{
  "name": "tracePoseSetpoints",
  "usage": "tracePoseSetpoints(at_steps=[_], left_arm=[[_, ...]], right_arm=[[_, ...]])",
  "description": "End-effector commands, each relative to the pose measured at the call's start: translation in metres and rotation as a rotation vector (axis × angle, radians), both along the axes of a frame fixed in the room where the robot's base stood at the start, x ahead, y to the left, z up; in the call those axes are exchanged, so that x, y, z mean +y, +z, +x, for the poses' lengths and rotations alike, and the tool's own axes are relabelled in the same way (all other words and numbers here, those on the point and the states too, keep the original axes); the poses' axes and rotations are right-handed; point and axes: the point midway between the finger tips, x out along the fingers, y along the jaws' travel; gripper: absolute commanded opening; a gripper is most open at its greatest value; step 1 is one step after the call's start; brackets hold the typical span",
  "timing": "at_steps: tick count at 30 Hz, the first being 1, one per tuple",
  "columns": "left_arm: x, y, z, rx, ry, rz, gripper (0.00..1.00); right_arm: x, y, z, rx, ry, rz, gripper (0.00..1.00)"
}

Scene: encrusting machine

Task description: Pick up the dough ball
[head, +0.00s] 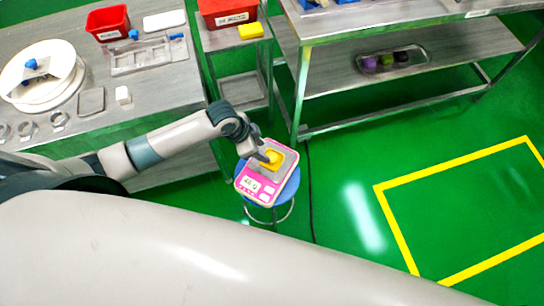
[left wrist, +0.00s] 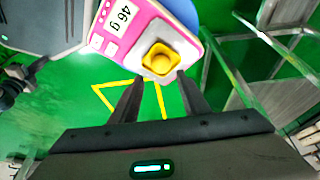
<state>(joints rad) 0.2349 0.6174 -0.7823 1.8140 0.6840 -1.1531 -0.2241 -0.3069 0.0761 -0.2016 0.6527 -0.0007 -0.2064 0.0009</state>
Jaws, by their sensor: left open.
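A small yellow square dish (left wrist: 147,62) sits on the metal plate of a pink and white scale (left wrist: 122,32) in the left wrist view. A rounded, paler yellow lump, seemingly the dough ball (left wrist: 161,61), lies in it. In the head view the yellow dish (head: 274,157) is partly hidden by my gripper, and the dough ball cannot be told apart. My left gripper (left wrist: 159,78) is open, its two fingers pointing toward the dish with nothing between them. In the head view it (head: 263,155) is right at the dish. My right gripper is not in view.
The scale stands on a round blue stool (head: 289,190); its display reads 46 g. A steel table (head: 150,90) with a red bin (head: 108,23) is at left. Steel shelving (head: 400,50) is behind. Green floor at right is open, with a yellow-taped square (head: 400,235).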

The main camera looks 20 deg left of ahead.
Motion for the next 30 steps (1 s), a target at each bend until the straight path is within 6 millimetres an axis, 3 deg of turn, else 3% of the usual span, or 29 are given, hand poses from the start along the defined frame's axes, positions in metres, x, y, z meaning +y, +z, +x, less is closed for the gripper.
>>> tracePoseSetpoints(at_steps=[6, 23, 30], left_arm=[[-0.008, -0.024, 0.005, 0.0, 0.0, 0.0, 0.42], [-0.011, -0.031, 0.007, 0.0, 0.001, 0.0, 0.42], [-0.014, -0.051, 0.012, 0.002, 0.001, 0.0, 0.42]], right_arm=[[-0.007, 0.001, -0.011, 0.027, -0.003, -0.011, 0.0], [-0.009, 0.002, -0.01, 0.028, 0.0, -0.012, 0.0], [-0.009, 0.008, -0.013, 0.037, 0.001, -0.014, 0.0]])
